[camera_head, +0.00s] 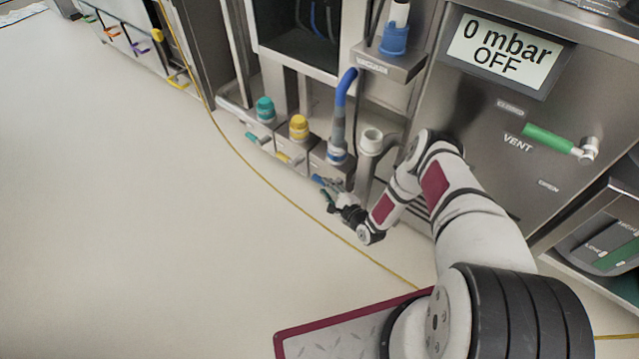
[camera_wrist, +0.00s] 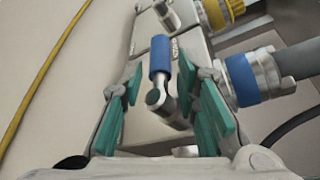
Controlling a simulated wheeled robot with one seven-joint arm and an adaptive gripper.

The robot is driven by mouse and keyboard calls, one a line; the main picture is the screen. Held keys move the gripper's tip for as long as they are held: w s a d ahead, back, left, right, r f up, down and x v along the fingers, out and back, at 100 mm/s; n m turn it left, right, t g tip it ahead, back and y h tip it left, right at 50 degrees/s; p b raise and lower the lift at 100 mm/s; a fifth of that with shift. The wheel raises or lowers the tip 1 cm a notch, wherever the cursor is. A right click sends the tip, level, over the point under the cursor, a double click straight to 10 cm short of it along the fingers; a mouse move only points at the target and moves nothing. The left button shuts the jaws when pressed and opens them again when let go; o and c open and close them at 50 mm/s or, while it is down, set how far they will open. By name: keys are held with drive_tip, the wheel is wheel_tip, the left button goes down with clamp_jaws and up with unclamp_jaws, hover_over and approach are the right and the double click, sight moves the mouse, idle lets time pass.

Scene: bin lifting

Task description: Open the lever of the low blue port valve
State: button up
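The low blue port valve has a blue lever (camera_wrist: 160,52) on a silver pivot, and its handle points up and away in the wrist view. In the head view the blue lever (camera_head: 318,179) is small and partly hidden by my gripper (camera_head: 331,196), low at the port row. My gripper (camera_wrist: 159,82) is open, with teal-padded fingers on either side of the lever. I see gaps to both fingers, wider on the left, and no clear contact. The port's blue collar (camera_wrist: 241,80) is right of the right finger; this collar (camera_head: 337,155) also shows in the head view.
Yellow (camera_head: 299,127) and teal (camera_head: 265,109) ports stand left of the blue one. The yellow port's collar (camera_wrist: 222,10) is at the top of the wrist view. A yellow cable (camera_head: 245,160) crosses the floor. A green VENT lever (camera_head: 548,138) is on the steel cabinet. The left floor is clear.

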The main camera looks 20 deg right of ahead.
sight(320, 180)
drive_tip(key=b+x, duration=0.2)
drive_tip(key=x, duration=0.4)
drive_tip(key=shift+s, duration=0.1)
clamp_jaws()
